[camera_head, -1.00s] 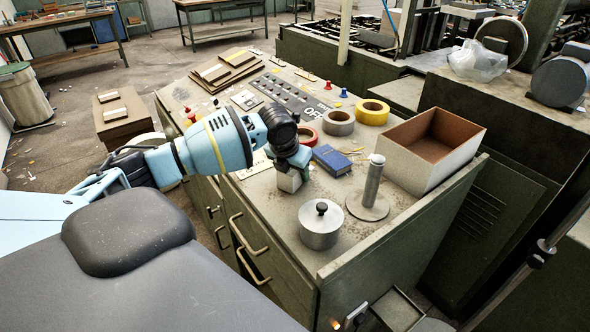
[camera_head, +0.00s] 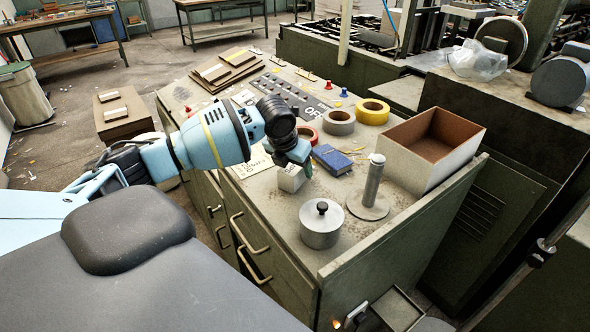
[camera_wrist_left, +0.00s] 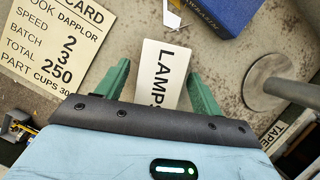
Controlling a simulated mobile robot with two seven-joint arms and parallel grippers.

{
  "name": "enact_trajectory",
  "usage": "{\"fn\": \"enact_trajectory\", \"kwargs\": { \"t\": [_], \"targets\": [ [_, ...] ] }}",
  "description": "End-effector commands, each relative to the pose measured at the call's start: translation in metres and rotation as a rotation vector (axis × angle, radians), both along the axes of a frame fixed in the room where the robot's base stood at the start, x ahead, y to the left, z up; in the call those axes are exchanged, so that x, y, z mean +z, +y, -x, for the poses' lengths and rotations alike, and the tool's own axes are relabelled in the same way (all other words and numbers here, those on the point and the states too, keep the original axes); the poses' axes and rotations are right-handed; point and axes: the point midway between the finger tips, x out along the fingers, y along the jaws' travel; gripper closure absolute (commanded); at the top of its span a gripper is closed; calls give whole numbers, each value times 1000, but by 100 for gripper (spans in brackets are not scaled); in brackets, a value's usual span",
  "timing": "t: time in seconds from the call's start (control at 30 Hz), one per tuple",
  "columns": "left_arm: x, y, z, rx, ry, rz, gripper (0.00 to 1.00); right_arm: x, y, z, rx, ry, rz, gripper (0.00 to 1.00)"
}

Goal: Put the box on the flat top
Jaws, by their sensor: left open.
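The small white box (camera_head: 291,178), lettered LAMPS, is on the grey cabinet top (camera_head: 275,213) near its front left edge. In the left wrist view the box (camera_wrist_left: 162,72) reaches in between the two green fingers of my left gripper (camera_wrist_left: 160,82). The fingers are open, with a visible gap on each side of the box. In the head view my left gripper (camera_head: 295,160) is just behind and above the box and hides part of it. My right gripper is not in view.
A blue book (camera_head: 332,159) lies to the right of the box. A lidded metal pot (camera_head: 320,224), a spindle on a round base (camera_head: 372,185) and a large open carton (camera_head: 432,150) stand further right. Tape rolls (camera_head: 338,122) lie behind. A printed card (camera_wrist_left: 60,45) lies left of the box.

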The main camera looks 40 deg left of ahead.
Motion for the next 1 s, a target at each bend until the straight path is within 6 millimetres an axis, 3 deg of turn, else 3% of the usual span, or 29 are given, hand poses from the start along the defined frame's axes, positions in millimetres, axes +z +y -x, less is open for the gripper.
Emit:
{"fn": "enact_trajectory", "kwargs": {
  "t": [0.2, 0.43, 0.63, 1.0],
  "targets": [
    [46, -1, 17, -1, -8, 0, 33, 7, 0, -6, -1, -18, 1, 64],
    [79, -3, 31, 0, -5, -1, 33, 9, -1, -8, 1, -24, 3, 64],
    [91, -4, 37, 0, -2, 1, 33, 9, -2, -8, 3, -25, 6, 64],
    [91, -4, 38, 0, 0, 0, 33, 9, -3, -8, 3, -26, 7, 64]
  ]
}}
